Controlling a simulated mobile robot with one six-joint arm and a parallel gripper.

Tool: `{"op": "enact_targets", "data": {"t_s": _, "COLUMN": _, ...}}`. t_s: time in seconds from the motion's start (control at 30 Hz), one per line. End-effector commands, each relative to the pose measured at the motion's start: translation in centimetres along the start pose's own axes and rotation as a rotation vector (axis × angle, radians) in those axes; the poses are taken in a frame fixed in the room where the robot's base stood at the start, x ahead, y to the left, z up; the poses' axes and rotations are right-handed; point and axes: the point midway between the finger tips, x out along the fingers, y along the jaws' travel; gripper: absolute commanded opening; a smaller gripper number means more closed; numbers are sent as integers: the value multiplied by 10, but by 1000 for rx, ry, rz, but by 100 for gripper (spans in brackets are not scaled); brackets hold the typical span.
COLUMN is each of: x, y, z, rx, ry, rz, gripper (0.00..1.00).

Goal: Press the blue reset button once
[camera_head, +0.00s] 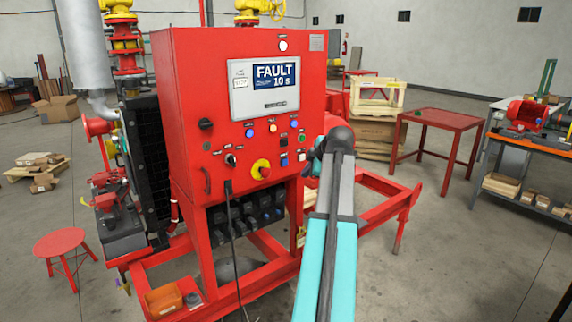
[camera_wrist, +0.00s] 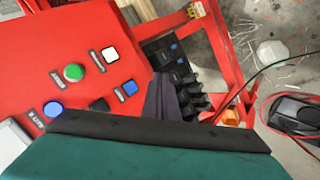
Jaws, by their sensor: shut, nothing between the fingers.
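The red control cabinet (camera_head: 215,75) shows several buttons on its front. A round blue button (camera_head: 301,137) sits in the right column, above a green one; it also shows in the wrist view (camera_wrist: 53,109), left of the gripper. Another round blue button or lamp (camera_head: 249,133) is under the display. I cannot read which is labelled reset. My gripper (camera_wrist: 160,97) is shut and empty, its dark fingertips near the square blue button; contact cannot be told.
The display (camera_head: 265,87) reads FAULT 10 s. A red-yellow knob (camera_head: 262,169) sits lower left. A cable (camera_head: 233,230) hangs in front.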

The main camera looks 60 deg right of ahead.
Motion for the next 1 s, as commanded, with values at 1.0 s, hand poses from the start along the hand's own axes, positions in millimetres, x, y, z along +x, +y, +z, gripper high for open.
{"op": "enact_targets", "data": {"t_s": 1.0, "x": 55, "y": 40, "z": -40, "rx": 0, "ry": 0, "rz": -1, "gripper": 0}}
